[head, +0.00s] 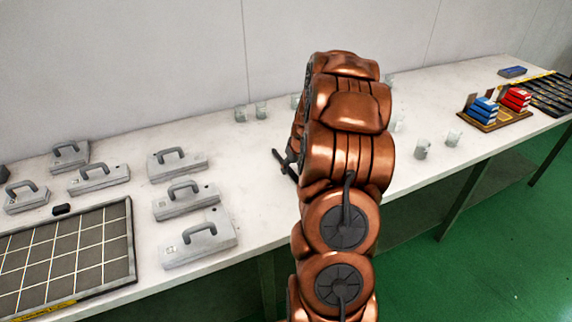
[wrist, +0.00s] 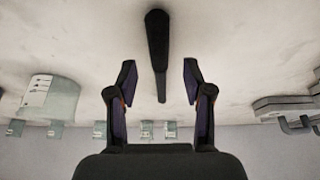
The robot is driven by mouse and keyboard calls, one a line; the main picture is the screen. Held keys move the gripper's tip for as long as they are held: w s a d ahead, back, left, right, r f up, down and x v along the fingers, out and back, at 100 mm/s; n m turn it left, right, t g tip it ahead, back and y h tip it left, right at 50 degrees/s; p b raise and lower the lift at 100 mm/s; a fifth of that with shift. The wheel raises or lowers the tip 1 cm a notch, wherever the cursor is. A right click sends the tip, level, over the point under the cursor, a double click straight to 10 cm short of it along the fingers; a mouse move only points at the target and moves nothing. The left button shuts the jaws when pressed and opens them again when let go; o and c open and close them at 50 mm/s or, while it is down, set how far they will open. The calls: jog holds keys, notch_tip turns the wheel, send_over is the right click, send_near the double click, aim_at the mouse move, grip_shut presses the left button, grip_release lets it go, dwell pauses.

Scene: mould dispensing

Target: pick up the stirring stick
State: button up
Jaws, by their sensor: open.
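The stirring stick is a dark, tapered stick (wrist: 157,40) on the pale worktop in the wrist view. Its thick end is at the top of the picture and its thin end points down between my fingers. My gripper (wrist: 159,72) is open, with one finger on each side of the stick and a visible gap on both sides. I cannot tell how far above the worktop the fingers are. In the head view my arm hides most of the gripper. A short dark bar (head: 285,167) shows beside the arm; I cannot tell whether it is the stick or a finger.
Several grey blocks with handles (head: 185,200) and a gridded dark tray (head: 131,250) are on the left of the worktop (head: 110,150). Glass beakers stand near the arm, one large beaker (wrist: 50,98) at left in the wrist view.

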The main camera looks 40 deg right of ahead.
jog(key=shift+x, duration=1.05)
jog(key=shift+c, duration=0.3)
grip_shut()
